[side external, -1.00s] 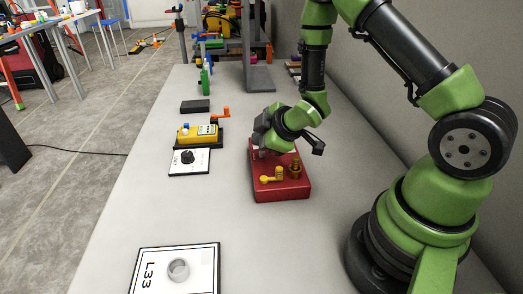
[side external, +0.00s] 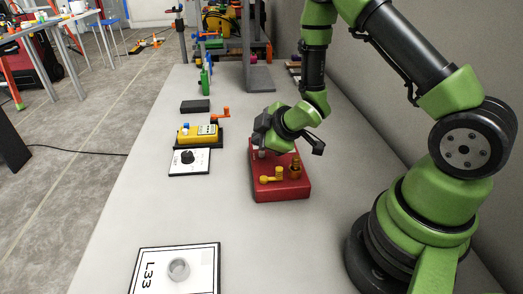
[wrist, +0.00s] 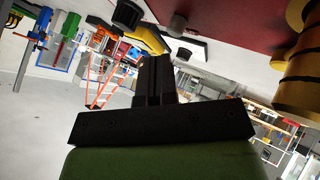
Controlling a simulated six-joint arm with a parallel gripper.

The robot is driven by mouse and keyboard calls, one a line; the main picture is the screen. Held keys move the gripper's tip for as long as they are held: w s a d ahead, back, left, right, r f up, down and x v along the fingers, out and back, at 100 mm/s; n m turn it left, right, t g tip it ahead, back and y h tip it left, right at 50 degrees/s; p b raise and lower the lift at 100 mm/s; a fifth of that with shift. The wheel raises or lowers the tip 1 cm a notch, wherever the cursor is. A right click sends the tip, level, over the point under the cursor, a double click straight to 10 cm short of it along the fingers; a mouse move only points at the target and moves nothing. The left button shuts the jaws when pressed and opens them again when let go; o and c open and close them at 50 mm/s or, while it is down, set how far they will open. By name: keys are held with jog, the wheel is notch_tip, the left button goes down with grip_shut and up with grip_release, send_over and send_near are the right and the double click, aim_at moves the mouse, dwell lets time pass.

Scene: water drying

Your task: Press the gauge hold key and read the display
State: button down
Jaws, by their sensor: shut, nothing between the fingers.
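A yellow gauge (side external: 198,133) with a small pale display panel sits in a dark holder left of the red box. The display is too small to read, and I cannot make out its hold key. The gauge also shows upside down in the wrist view (wrist: 146,37). My gripper (side external: 260,138) is above the far left part of the red box, to the right of the gauge and apart from it. In the wrist view its dark fingers (wrist: 154,66) are together with nothing between them.
The red box (side external: 282,190) carries yellow and brass fittings beneath my gripper. A black knob (side external: 187,157) on a white plate sits in front of the gauge. An orange handle (side external: 221,112) stands behind it. A white L33 board (side external: 204,272) lies nearer. Bare tabletop separates them.

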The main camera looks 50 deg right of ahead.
aim_at(261, 153)
dwell(0.4)
jog(key=shift+f, duration=0.45)
jog(key=shift+f, duration=0.3)
dwell(0.4)
jog(key=shift+r, duration=0.8)
jog(key=shift+r, duration=3)
